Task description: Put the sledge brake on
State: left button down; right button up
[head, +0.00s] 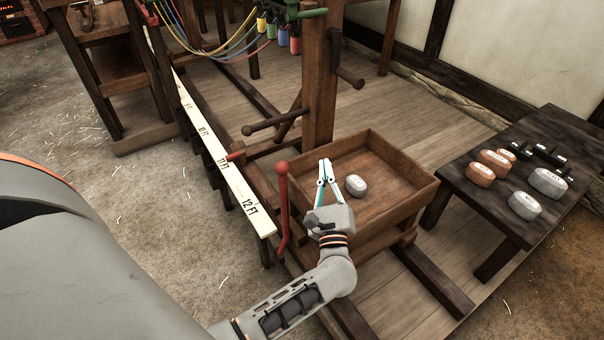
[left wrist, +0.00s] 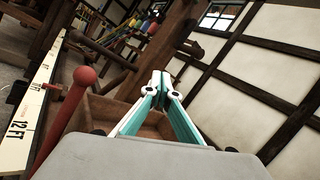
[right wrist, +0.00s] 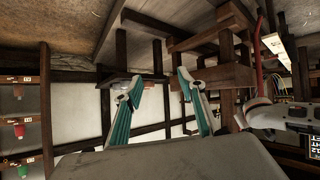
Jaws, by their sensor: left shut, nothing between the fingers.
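The sledge brake is a red upright lever (head: 282,205) with a round knob, beside the ruled white board. It stands close to upright. In the left wrist view the red lever (left wrist: 64,122) is left of my fingers. My left gripper (head: 325,166) is shut and empty, just right of the lever and above the near left part of the wooden tray; a gap shows between it and the lever. The left wrist view shows its fingertips (left wrist: 161,76) together. My right gripper (right wrist: 160,82) is open and empty in its own view, and out of the head view.
The wooden tray (head: 408,178) holds one grey weight (head: 356,185). A dark bench (head: 490,210) at right carries several weights. The white board (head: 225,165) with foot marks runs along the left. Coloured strands hang from a green-topped frame at the top.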

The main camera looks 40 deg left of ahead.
pick_arm(q)
notch_tip(320, 180, down, 9)
jog(key=w+a+n+g+y+b, duration=0.1)
jog(key=n+g, duration=0.6)
jog(key=n, duration=0.8)
jog(key=shift+w+a+g+y+b, duration=0.2)
jog(key=shift+a+g+y+b, duration=0.2)
jog(key=shift+a+b, duration=0.35)
pick_arm(e)
jog(key=shift+d+f, duration=0.1)
jog(key=shift+f, duration=0.3)
jog(key=shift+f, duration=0.1)
